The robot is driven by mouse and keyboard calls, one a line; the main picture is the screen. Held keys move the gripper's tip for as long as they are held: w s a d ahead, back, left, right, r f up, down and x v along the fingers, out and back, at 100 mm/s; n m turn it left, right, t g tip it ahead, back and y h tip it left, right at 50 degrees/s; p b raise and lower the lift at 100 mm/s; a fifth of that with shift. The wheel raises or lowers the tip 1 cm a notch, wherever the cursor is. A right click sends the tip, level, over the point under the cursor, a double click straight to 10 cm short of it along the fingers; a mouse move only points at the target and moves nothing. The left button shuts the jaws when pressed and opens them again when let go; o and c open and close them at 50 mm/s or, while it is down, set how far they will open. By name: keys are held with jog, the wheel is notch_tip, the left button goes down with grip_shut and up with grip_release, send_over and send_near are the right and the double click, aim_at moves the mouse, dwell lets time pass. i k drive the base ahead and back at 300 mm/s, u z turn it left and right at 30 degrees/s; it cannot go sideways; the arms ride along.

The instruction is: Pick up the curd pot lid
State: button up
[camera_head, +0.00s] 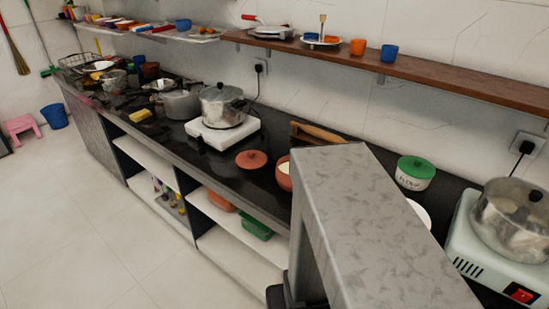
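The curd pot lid is a round terracotta lid with a small knob (251,159). It lies on the black counter (228,170), in front of the white stove. To its right stands a terracotta pot with white contents (283,181); it is open on top and partly hidden by a grey marbled block. The lid lies apart from the pot, and nothing covers it in this view. I cannot make out my gripper in the head view. A dark shape at the bottom edge is too cut off to identify.
The grey marbled block (352,215) stands large in the foreground. A steel pot (222,106) sits on the white stove (222,137) behind the lid. A wooden shelf (440,75) runs above.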

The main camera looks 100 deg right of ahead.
aim_at(249, 159)
jog(key=u, duration=0.3)
jog(key=k, duration=0.3)
jog(key=z, duration=1.35)
jog(key=i, duration=0.5)
